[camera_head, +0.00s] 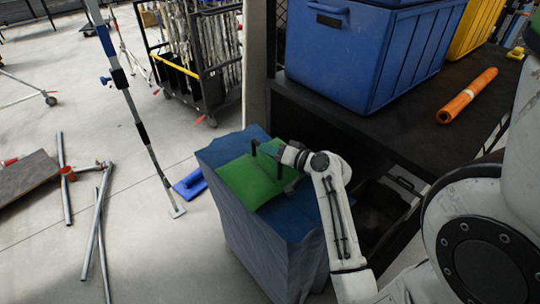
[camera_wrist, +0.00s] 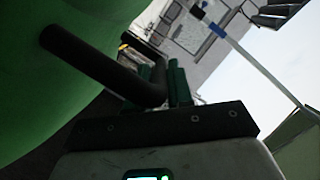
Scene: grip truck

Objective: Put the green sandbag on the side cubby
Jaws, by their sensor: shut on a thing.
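The green sandbag (camera_head: 248,183) is over the top of a blue-covered stand (camera_head: 285,225), and I cannot tell if it is lifted clear. My gripper (camera_head: 268,153) is at the sandbag's upper right part, shut on it. In the wrist view the sandbag (camera_wrist: 40,95) fills the left side, close to the gripper (camera_wrist: 167,85). A dark bent bar crosses in front of it. The exact grip point is hard to see. A dark open space under the black deck, with a black bin (camera_head: 383,212), is right of the stand; it may be the side cubby, partly hidden by my arm.
A large blue crate (camera_head: 365,55), a yellow crate (camera_head: 477,25) and an orange roll (camera_head: 467,95) are on the black deck (camera_head: 405,125). A loaded cart (camera_head: 195,60) stands behind. A pole stand (camera_head: 135,105) and loose metal poles (camera_head: 98,225) are at left on the floor.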

